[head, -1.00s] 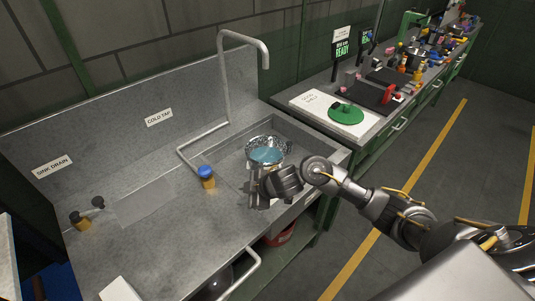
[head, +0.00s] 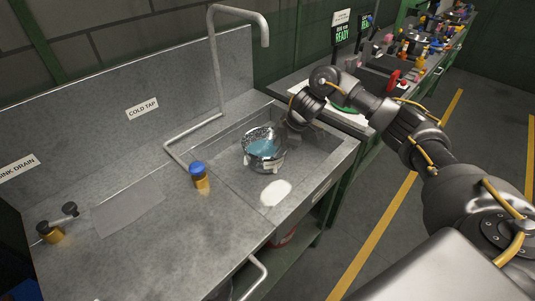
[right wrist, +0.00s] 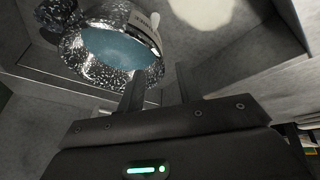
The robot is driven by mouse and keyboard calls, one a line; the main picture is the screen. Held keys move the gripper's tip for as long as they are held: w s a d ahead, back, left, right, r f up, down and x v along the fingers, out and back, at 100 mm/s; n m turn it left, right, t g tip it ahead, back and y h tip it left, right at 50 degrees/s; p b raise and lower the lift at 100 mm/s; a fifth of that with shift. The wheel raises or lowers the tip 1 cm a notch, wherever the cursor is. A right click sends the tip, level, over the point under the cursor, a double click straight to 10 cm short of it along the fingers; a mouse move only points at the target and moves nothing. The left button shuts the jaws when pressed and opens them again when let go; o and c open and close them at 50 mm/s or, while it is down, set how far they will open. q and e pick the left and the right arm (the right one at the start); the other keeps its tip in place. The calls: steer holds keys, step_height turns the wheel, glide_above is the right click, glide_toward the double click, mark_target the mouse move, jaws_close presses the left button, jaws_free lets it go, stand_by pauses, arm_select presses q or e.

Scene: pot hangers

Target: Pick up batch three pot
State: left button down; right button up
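A speckled metal pot (head: 264,150) stands in the sink basin with blue liquid inside and a small pale tag on its side. It also shows in the right wrist view (right wrist: 112,48), at upper left. My right gripper (head: 285,128) is at the pot's far right side in the head view. In the right wrist view its two fingers (right wrist: 158,88) are apart with nothing seen between them. The left finger's tip lies close to the pot's rim; I cannot tell whether they touch. My left gripper is not in view.
A tall bent tap pipe (head: 216,75) rises behind. A blue-topped tap knob (head: 199,176) stands left of the basin. A cluttered bench (head: 400,65) is at the back right.

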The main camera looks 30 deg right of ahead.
mark_target(270, 158)
steer(key=x, duration=0.4)
steer(key=shift+d+p+x, duration=0.15)
steer(key=shift+p+x, duration=0.15)
steer(key=shift+x, duration=1.25)
steer(key=shift+d+p+x, duration=0.1)
steer(key=shift+p+x, duration=0.2)
steer(key=shift+x, duration=1.2)
steer(key=shift+f, duration=0.1)
jaws_close()
steer(key=shift+w, duration=0.15)
